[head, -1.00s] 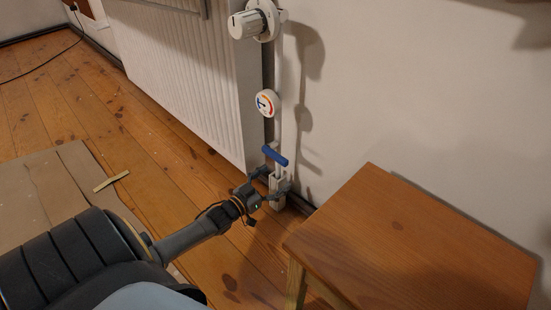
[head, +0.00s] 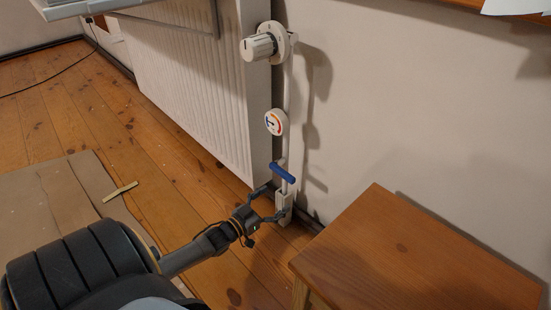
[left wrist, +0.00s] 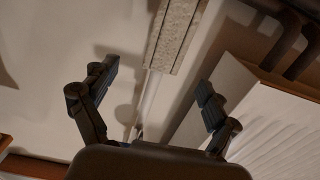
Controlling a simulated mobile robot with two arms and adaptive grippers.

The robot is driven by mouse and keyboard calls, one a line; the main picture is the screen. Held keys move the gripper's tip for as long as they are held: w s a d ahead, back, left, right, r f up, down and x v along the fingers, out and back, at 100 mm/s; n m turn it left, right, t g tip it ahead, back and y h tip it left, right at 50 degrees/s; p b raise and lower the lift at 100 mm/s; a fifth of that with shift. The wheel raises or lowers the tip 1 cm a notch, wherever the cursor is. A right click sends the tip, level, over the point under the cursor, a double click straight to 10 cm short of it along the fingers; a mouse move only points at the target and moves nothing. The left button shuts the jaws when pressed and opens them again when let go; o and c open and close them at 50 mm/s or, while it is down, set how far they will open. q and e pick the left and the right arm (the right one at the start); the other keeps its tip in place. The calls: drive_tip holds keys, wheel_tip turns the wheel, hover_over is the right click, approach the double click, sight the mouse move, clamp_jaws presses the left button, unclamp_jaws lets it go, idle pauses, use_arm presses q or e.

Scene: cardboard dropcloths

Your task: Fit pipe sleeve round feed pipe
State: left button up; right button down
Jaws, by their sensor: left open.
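The pipe sleeve (head: 284,208), a short pale block, stands upright at the low end of the white feed pipe (head: 290,82), beside the radiator. The pipe runs into its top end. In the left wrist view the sleeve (left wrist: 176,35) is speckled grey with a lengthwise seam, and the thin pipe (left wrist: 148,98) comes out of its end. It looks set round the pipe; its far side is hidden. My left gripper (head: 273,202) is open and empty, its fingertips close to the sleeve; the left wrist view also shows the fingers (left wrist: 157,79) spread wide. My right gripper is not in view.
A blue valve handle (head: 283,172) sits just above the sleeve, with a round gauge (head: 275,122) and white knob (head: 262,47) higher up. The radiator (head: 195,85) is left of the pipe. A wooden stool (head: 415,255) stands close right. Cardboard (head: 55,195) lies on the floor.

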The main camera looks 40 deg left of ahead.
use_arm(q)
drive_tip(key=shift+s+a+p, duration=0.15)
drive_tip(key=shift+s+p, duration=0.45)
drive_tip(key=shift+s, duration=0.65)
drive_tip(key=shift+s+a+p, duration=0.1)
drive_tip(key=shift+s+p, duration=0.45)
drive_tip(key=shift+s, duration=0.65)
